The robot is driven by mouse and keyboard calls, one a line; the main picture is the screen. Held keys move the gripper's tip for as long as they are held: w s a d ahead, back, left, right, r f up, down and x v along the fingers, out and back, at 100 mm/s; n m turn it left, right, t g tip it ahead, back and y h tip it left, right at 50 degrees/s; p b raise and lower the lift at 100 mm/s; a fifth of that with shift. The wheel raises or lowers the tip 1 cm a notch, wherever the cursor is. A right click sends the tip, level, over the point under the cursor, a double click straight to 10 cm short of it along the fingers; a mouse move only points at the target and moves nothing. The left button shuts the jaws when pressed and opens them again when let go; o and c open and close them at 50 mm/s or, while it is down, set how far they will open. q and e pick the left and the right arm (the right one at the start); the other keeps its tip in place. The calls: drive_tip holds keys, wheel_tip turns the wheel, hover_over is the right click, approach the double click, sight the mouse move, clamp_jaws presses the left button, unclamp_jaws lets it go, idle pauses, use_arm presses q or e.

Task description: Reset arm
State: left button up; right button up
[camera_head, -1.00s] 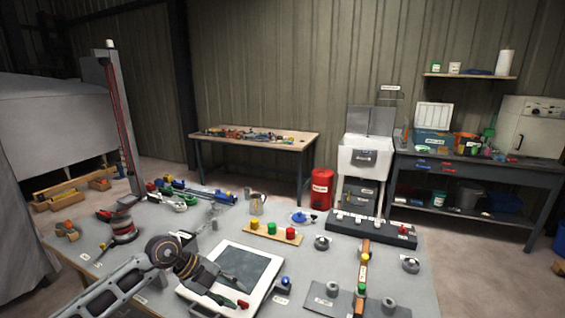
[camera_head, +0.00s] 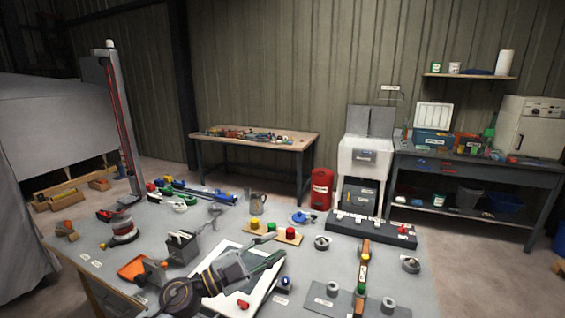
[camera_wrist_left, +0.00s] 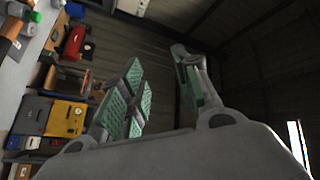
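My left gripper (camera_head: 272,248) reaches in from the bottom of the head view and points up and right, over the white-framed board (camera_head: 233,300). In the left wrist view (camera_wrist_left: 165,90) its green-padded fingers are spread apart with nothing between them, so it is open and empty. The wrist camera looks past the fingers towards the wall, with a strip of shop items at the left. The gripper hides part of the board. My right gripper is not in view.
A red-handled tool (camera_head: 243,304) lies on the board. A dark box (camera_head: 180,247) and an orange piece (camera_head: 132,268) stand left of the arm. A wooden strip with coloured knobs (camera_head: 290,233) is beyond the gripper. A red canister (camera_head: 320,188) stands on the floor behind.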

use_arm(q)
drive_tip(key=w+a+f+n+t+y, duration=0.25)
drive_tip(key=a+n+t+y, duration=0.65)
drive_tip(key=a+n+y, duration=0.45)
drive_tip(key=s+a+f+n+g+y, duration=0.2)
drive_tip(key=a+f+n+g+y, duration=0.1)
drive_tip(key=f, duration=0.3)
drive_tip(key=s+a+f+n+g+y, duration=0.2)
drive_tip(key=a+f+n, duration=0.15)
drive_tip(key=f, duration=0.25)
drive_tip(key=s+f+g+h, duration=0.1)
drive_tip(key=s+f+g, duration=0.55)
drive_tip(key=s, duration=0.45)
drive_tip(key=s+f+g, duration=0.5)
drive_tip(key=s+f, duration=0.3)
drive_tip(key=s, duration=0.2)
wheel_tip(320, 180, down, 32)
drive_tip(key=s+f, duration=0.1)
drive_tip(key=s, duration=0.2)
drive_tip(key=s+a+f+g, duration=0.2)
drive_tip(key=s+a+f, duration=0.1)
drive_tip(key=s+f, duration=1.6)
drive_tip(key=s, duration=0.3)
drive_tip(key=shift+a+f, duration=0.15)
drive_tip(key=shift+f, duration=0.1)
